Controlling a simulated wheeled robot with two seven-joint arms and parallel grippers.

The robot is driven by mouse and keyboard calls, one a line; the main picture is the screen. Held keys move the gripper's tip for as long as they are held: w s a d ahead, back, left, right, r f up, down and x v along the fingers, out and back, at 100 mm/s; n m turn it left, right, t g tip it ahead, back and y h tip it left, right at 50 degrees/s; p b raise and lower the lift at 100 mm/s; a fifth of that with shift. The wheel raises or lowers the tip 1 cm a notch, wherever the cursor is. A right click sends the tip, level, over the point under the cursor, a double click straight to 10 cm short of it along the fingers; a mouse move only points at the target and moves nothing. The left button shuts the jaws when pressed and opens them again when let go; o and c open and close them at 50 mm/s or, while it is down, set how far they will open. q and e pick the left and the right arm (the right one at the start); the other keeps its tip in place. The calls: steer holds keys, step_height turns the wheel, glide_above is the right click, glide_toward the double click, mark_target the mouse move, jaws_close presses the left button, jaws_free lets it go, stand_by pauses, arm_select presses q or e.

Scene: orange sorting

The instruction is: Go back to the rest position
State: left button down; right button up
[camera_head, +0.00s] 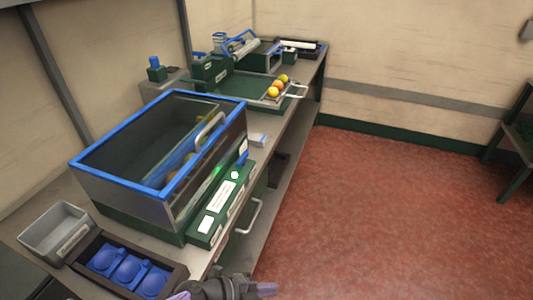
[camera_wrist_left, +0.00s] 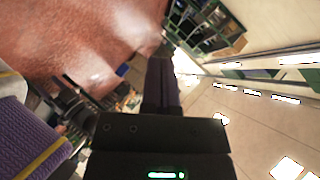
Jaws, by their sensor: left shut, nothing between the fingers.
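My left gripper (camera_head: 264,289) shows at the bottom edge of the head view, dark grey with a purple part, just off the front edge of the bench. In the left wrist view its dark fingers (camera_wrist_left: 161,85) are together, shut with nothing between them. The rest of the left arm is mostly cut off by the frame. My right gripper is in neither view.
A blue-rimmed clear bin (camera_head: 158,188) holding fruit stands on the bench, with a green panel (camera_head: 205,232) before it. A grey box (camera_head: 57,232) and a black tray with blue cups (camera_head: 127,268) sit nearest. Several fruits lie on a green tray (camera_head: 238,89). The red floor (camera_head: 380,220) is clear.

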arm_select(q)
steer(key=s+a+f+n+t+y+b, duration=0.1)
steer(key=s+a+f+n+t+y, duration=0.1)
steer(key=s+a+f+n+y, duration=0.35)
steer(key=s+a+f+n+t+y+b, duration=0.25)
steer(key=a+f+n, duration=0.35)
steer(key=f+n, duration=0.45)
steer(key=s+a+f+n+g+y, duration=0.1)
steer(key=s+a+f+n+g, duration=0.1)
steer(key=s, duration=0.5)
steer(key=s+a+f+n+g+y, duration=0.2)
steer(key=s+f+n+g, duration=0.1)
steer(key=s, duration=0.5)
steer(key=s+a+f+n+g+y, duration=0.1)
steer(key=s+a+f+n+g, duration=0.1)
steer(key=s, duration=0.6)
step_height(320, 180, down, 2)
steer(key=shift+s+a+f+n+g+b, duration=0.25)
steer(key=shift+n+g+b, duration=0.2)
steer(key=shift+n, duration=0.25)
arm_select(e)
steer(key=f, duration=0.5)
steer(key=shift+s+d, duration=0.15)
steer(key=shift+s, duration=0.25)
arm_select(q)
steer(key=shift+w, duration=0.15)
